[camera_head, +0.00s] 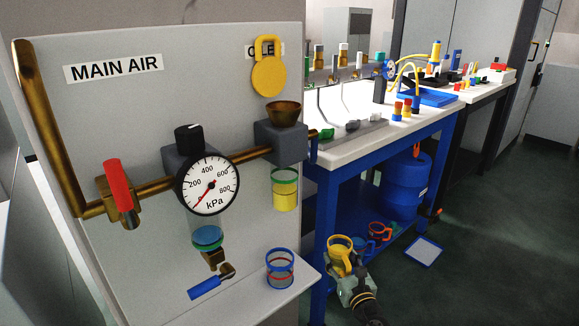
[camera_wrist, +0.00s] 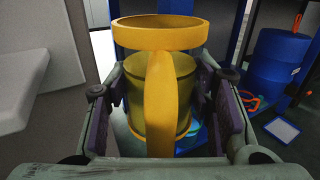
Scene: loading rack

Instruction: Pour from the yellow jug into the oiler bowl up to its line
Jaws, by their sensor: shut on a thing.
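The yellow jug (camera_head: 340,246) is upright in my gripper (camera_head: 355,283), low in front of the blue bench. In the wrist view the jug (camera_wrist: 158,38) stands between the two fingers (camera_wrist: 165,110), its handle towards the camera. Its contents cannot be made out. The oiler bowl (camera_head: 285,112) is a brown metal cup on a grey block on the MAIN AIR panel, up and left of my gripper. Below that block hangs a clear sight cup (camera_head: 285,190) with yellow in its lower part and a green band near its top. The bowl's inside is mostly hidden.
A pressure gauge (camera_head: 208,185), a red-handled valve (camera_head: 119,185) and a yellow padlock-shaped tag (camera_head: 269,76) are on the panel. A blue-banded cup (camera_head: 280,269) stands on the panel's shelf (camera_head: 250,295). Blue and orange-red jugs (camera_head: 380,231) sit behind my gripper. A blue drum (camera_head: 404,185) stands under the bench.

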